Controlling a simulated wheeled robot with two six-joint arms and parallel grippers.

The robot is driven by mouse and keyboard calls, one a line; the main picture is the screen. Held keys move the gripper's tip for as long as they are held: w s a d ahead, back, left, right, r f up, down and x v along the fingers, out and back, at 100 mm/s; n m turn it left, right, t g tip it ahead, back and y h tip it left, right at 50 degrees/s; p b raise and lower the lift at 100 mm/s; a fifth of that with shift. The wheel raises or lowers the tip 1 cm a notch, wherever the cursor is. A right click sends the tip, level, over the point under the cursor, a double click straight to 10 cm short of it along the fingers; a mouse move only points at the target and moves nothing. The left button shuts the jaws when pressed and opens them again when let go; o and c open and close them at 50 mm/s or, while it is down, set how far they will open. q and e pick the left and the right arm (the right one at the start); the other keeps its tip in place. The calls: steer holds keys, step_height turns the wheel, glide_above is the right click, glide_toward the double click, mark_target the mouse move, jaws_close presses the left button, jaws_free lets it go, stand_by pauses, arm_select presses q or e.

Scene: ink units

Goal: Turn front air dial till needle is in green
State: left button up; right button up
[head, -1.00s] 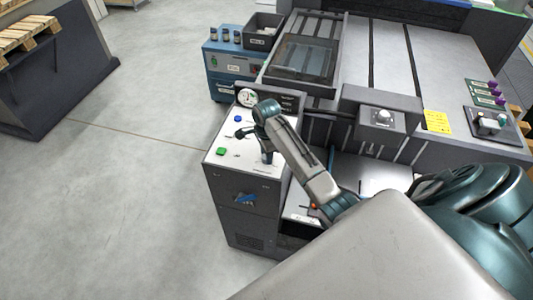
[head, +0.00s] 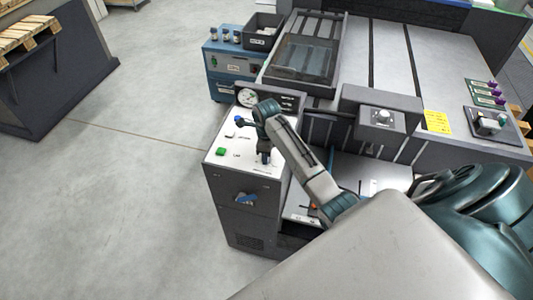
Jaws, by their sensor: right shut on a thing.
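A round white gauge (head: 247,97) stands at the back of the control cabinet's light top panel (head: 214,160). Its needle and any green band are too small to read. A blue knob (head: 238,119) sits on the panel just in front of the gauge. My right gripper (head: 242,122) reaches over the panel from the right and is shut on this blue knob, partly covering it. The panel's lettering is too small to tell which dial is the front air one. My left gripper is not in view.
A green button (head: 221,152) and a small white knob (head: 230,134) lie nearer on the panel. A blue handle (head: 245,198) is on the cabinet's front. A blue unit (head: 228,65) stands behind. The large grey machine (head: 400,60) fills the right; open floor lies left.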

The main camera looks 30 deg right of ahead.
stand_by(0.3)
steer(key=o, duration=1)
steer(key=shift+r, duration=0.1)
step_height(320, 180, up, 7)
steer(key=b, duration=0.2)
steer(key=shift+b, duration=0.35)
step_height(320, 180, up, 4)
steer(key=p, duration=0.2)
steer(key=shift+p, duration=0.35)
steer(key=shift+f, duration=0.2)
